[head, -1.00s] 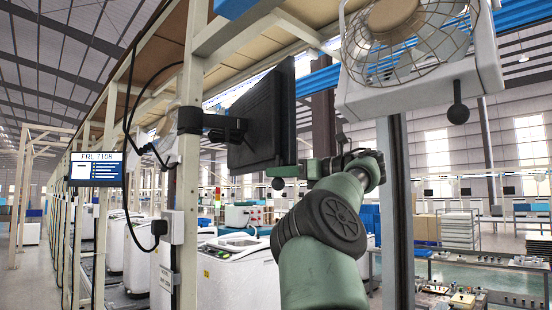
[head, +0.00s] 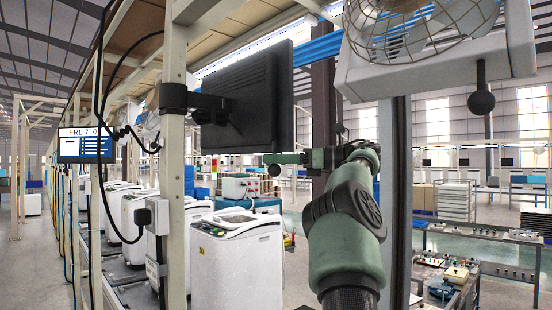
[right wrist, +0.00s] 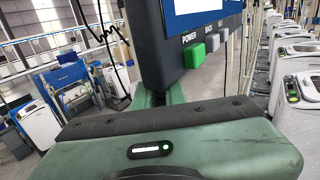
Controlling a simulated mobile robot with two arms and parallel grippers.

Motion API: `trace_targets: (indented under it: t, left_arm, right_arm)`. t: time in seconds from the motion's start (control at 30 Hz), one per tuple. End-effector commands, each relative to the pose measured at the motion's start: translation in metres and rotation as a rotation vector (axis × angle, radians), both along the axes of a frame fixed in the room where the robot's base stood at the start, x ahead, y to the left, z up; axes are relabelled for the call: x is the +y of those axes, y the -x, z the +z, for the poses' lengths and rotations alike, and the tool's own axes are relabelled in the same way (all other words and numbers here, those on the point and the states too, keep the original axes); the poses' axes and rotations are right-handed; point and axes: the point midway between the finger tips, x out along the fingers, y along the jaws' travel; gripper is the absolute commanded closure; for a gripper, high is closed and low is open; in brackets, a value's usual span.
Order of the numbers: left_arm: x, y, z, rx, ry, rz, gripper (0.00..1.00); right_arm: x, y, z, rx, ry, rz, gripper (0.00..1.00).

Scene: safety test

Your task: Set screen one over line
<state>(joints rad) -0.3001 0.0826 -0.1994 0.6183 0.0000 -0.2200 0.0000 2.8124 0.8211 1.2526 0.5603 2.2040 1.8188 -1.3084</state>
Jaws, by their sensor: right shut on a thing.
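A black flat screen (head: 265,105) hangs on a bracket arm (head: 205,103) clamped to a pale post. In the head view I see its ribbed back, angled away from me. My right gripper (head: 285,158) is at its lower edge and shut on it. In the right wrist view the screen (right wrist: 165,50) rises from between the fingers (right wrist: 150,98). Its front there has a blue display, a green POWER button (right wrist: 194,56) and grey buttons. The fingers' contact with the edge is partly hidden. My left gripper is not in view.
A caged fan (head: 420,25) on a white housing hangs at upper right, near my right arm. A small lit screen (head: 86,145) and black cables hang at left. White machines (head: 238,260) stand below along the line. Work tables (head: 480,260) are at lower right.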

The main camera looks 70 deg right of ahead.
Motion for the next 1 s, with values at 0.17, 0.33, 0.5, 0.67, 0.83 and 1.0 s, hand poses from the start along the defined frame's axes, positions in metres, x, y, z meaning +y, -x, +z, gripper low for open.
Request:
trace_targets:
  t: [0.17, 0.33, 0.5, 0.67, 0.83, 1.0]
  left_arm:
    - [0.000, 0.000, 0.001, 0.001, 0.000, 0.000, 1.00]
    - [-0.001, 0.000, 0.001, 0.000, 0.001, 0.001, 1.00]
    - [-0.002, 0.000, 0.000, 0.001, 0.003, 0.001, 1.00]
    - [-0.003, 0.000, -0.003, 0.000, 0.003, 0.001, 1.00]
    - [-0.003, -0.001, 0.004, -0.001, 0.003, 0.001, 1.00]
    - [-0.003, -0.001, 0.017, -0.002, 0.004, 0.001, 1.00]
  right_arm:
    - [0.000, -0.001, 0.005, -0.011, 0.004, -0.004, 0.67]
    - [0.000, -0.001, 0.004, -0.009, 0.004, -0.003, 0.67]
    - [-0.001, 0.003, 0.003, -0.008, 0.003, -0.003, 0.67]
    - [-0.005, 0.023, 0.002, -0.011, 0.003, -0.003, 0.67]
    - [-0.011, 0.054, 0.004, -0.009, 0.002, -0.004, 0.67]
    - [-0.014, 0.069, 0.004, -0.006, 0.000, -0.005, 0.67]
